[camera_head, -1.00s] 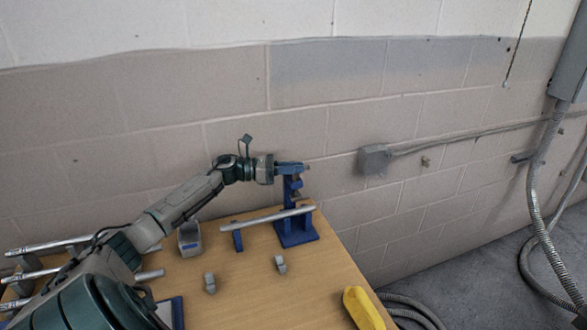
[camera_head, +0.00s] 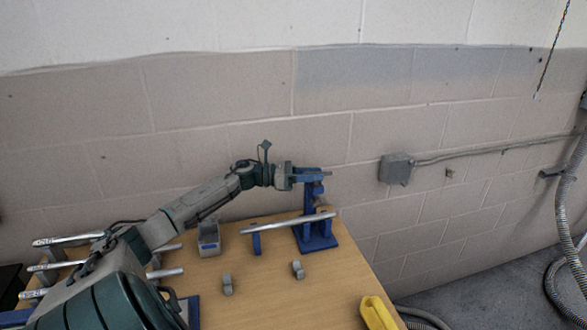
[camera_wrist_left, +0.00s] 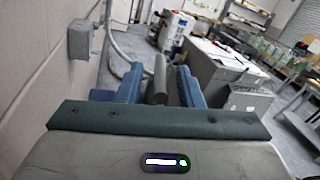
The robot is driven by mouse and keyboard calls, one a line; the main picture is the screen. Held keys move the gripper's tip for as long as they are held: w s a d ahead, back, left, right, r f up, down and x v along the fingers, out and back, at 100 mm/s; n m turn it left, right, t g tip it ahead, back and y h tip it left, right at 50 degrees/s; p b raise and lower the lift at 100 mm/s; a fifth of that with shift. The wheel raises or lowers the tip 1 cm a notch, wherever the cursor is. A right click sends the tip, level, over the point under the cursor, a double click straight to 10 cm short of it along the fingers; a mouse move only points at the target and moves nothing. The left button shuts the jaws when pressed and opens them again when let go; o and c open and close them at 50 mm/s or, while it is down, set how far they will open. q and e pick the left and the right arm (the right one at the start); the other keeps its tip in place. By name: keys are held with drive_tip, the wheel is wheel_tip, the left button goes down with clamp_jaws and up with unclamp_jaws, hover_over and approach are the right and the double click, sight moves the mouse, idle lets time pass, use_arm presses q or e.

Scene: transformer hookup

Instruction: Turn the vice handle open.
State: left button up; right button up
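The blue vice (camera_head: 314,205) stands on the wooden table near its back right corner. A long silver rod (camera_head: 285,223) lies across it, level. My left gripper (camera_head: 318,175) reaches in from the left at the top of the vice, its blue fingers pointing right. In the left wrist view a grey bar, apparently the vice handle (camera_wrist_left: 158,82), stands between the two blue fingers. Narrow gaps show on both sides of the bar, so the fingers are open around it. In the head view the fingers mostly hide the handle. My right gripper is not in view.
A blue support (camera_head: 256,243) stands under the rod's left part. A grey box (camera_head: 208,238) and two small grey blocks (camera_head: 228,285) (camera_head: 298,270) are on the table (camera_head: 265,295). A yellow object (camera_head: 377,313) lies at the right edge. The wall (camera_head: 230,115) is close behind.

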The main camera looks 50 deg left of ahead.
use_arm(q)
drive_tip(key=v, duration=1)
drive_tip(key=shift+d, duration=0.15)
idle(0.5)
